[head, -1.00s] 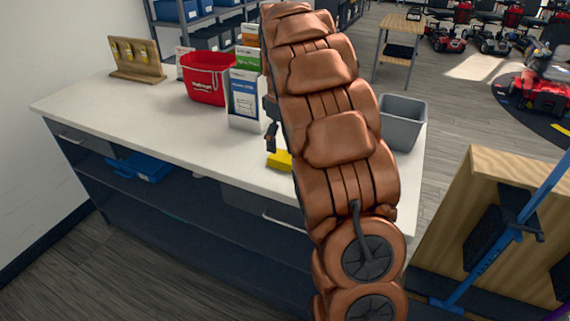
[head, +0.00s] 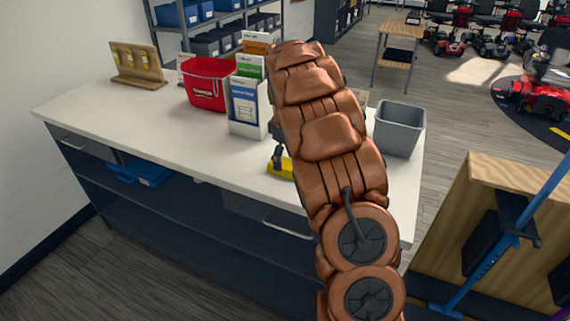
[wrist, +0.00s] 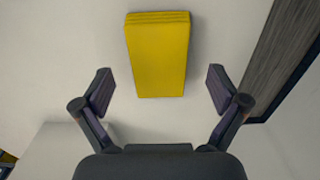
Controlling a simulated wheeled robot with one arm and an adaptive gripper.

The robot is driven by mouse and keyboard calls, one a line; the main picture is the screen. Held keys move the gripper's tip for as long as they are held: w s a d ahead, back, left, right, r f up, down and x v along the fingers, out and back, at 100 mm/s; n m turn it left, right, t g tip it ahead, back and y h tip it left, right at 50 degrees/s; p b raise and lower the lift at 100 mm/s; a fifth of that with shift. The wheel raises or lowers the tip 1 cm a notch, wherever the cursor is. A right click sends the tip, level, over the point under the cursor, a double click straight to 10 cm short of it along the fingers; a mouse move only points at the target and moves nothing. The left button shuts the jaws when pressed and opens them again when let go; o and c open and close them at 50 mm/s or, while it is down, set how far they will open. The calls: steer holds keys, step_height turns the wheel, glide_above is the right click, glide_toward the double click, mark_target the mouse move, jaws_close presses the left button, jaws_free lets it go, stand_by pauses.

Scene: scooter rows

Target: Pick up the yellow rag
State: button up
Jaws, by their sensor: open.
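The yellow rag (wrist: 158,58) lies folded into a flat rectangle on the white counter (head: 130,112). In the wrist view it sits ahead of my gripper (wrist: 160,90), centred between the two fingers, with its near end around the level of the fingertips. My gripper is open and empty, with bare counter between the fingers just below the rag. In the head view the rag (head: 281,167) shows near the counter's front edge, partly hidden by my arm. One finger of my gripper (head: 278,156) shows right at it; the rest is hidden.
A red bucket (head: 207,88), a brochure holder (head: 246,125) and a wooden display stand (head: 137,68) stand on the counter to the left. A grey bin (head: 400,130) stands right of my arm. The counter's left front is clear.

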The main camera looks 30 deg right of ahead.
step_height(320, 180, down, 2)
steer(key=shift+f, duration=0.25)
steer(key=c, duration=1.1)
steer(key=shift+c, duration=0.2)
steer(key=shift+r, duration=0.1)
steer(key=shift+w+r+b, duration=0.15)
steer(key=shift+r+b, duration=0.15)
steer(key=shift+r, duration=0.25)
step_height(320, 180, up, 2)
steer(key=shift+r+b, duration=0.1)
steer(key=shift+b, duration=0.45)
steer(key=s+d+b, duration=0.1)
steer(key=s+d, duration=0.1)
steer(key=d, duration=0.2)
steer(key=s+d+r+b, duration=0.1)
steer(key=s+d, duration=0.2)
steer(key=d, duration=0.2)
steer(key=s+d+b, duration=0.1)
steer(key=s+d, duration=0.2)
steer(key=d, duration=0.1)
steer(key=shift+s+d+r+b, duration=0.2)
steer(key=shift+d+r+b, duration=0.1)
steer(key=shift+d+b, duration=0.1)
